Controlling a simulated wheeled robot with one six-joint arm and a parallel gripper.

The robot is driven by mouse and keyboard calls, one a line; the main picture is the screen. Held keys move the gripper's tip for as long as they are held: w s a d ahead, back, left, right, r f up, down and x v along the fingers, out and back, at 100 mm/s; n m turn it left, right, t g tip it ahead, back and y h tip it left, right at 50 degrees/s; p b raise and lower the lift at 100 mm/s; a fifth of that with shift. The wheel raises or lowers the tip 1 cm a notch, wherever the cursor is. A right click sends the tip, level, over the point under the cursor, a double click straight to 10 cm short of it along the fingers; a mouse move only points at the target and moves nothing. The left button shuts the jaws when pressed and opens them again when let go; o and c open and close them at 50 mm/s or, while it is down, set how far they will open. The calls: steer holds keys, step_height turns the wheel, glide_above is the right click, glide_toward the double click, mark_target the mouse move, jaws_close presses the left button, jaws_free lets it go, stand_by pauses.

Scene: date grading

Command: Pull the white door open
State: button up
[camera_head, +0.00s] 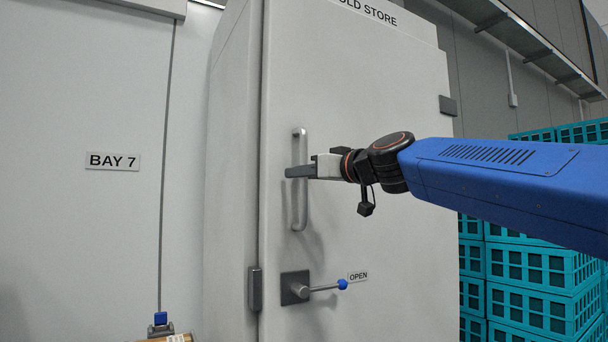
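The white door (390,270) stands upright in the middle of the view, its upper sign cut off to "OLD STORE". It looks shut or nearly so; a narrow gap cannot be ruled out. A vertical grey bar handle (300,215) is on its left part. My gripper (299,172) reaches in from the right at the handle's upper middle. One dark finger crosses in front of the bar; the other finger is mostly hidden, so its grip on the bar cannot be told. Below, a lever (323,288) with a blue knob points right, toward the "OPEN" label (358,276).
Several stacked teal crates (530,265) stand to the right of the door. A grey wall with a "BAY 7" sign (112,161) is at left. A dark bracket (255,288) sits at the door's left edge. A brown object (170,338) shows at the bottom left.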

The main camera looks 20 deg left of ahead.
jaws_close()
steer(key=shift+d, duration=0.1)
